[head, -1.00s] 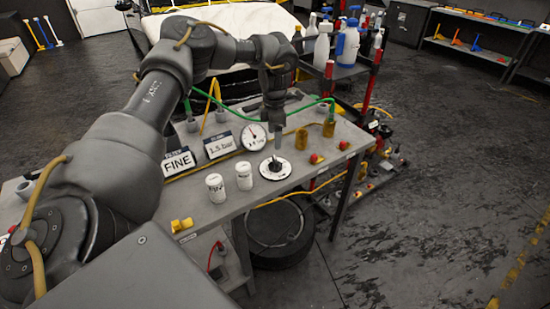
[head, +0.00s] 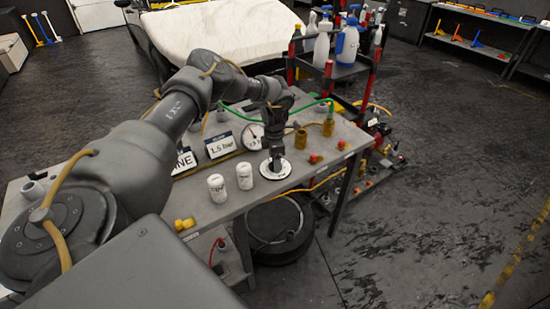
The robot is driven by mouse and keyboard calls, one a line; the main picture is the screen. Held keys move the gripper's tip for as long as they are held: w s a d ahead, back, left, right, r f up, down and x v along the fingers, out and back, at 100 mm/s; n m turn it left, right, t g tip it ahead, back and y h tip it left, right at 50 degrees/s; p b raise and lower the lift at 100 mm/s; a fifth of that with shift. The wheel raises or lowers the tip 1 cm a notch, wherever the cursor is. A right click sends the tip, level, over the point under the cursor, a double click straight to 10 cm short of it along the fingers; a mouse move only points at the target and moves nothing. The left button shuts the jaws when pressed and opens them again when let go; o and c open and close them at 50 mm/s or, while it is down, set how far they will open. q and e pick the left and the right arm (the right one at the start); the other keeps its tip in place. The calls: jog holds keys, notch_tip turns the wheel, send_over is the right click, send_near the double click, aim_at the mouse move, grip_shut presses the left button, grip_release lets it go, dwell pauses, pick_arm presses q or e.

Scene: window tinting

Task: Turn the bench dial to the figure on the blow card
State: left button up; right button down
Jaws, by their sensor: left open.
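The bench dial (head: 282,173) is a round white disc lying on the grey bench top. My left gripper (head: 276,166) points down right over it and hides its black knob. The jaws are open; I cannot tell whether the fingers straddle the knob or touch it. The blow card (head: 220,145), a white card with a dark top band, stands behind and reads 1.5 bar. A round pressure gauge (head: 251,137) stands beside it, partly hidden by my arm. A second card (head: 186,161) is partly covered by my arm, with "NE" showing. My right gripper is not in view.
Two white canisters (head: 217,188) (head: 244,176) stand just left of the dial. Brass cups (head: 300,140) and red-knobbed fittings (head: 314,159) sit to its right. A green hose (head: 312,105) runs behind my wrist. A bottle cart (head: 345,70) stands behind the bench.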

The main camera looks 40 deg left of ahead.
pick_arm(q)
jog(key=shift+c, duration=0.3)
jog(key=c, duration=0.9)
jog(key=shift+n, duration=0.4)
jog(key=n+p, duration=0.1)
jog(key=n, duration=0.1)
jog(key=shift+d+n, duration=0.1)
jog(key=shift+n, duration=0.3)
jog(key=n, duration=0.4)
jog(key=shift+n, duration=0.3)
jog(key=n, duration=0.3)
jog(key=shift+p, duration=0.4)
jog(key=shift+n, duration=2.2)
jog(key=shift+w+r, duration=0.1)
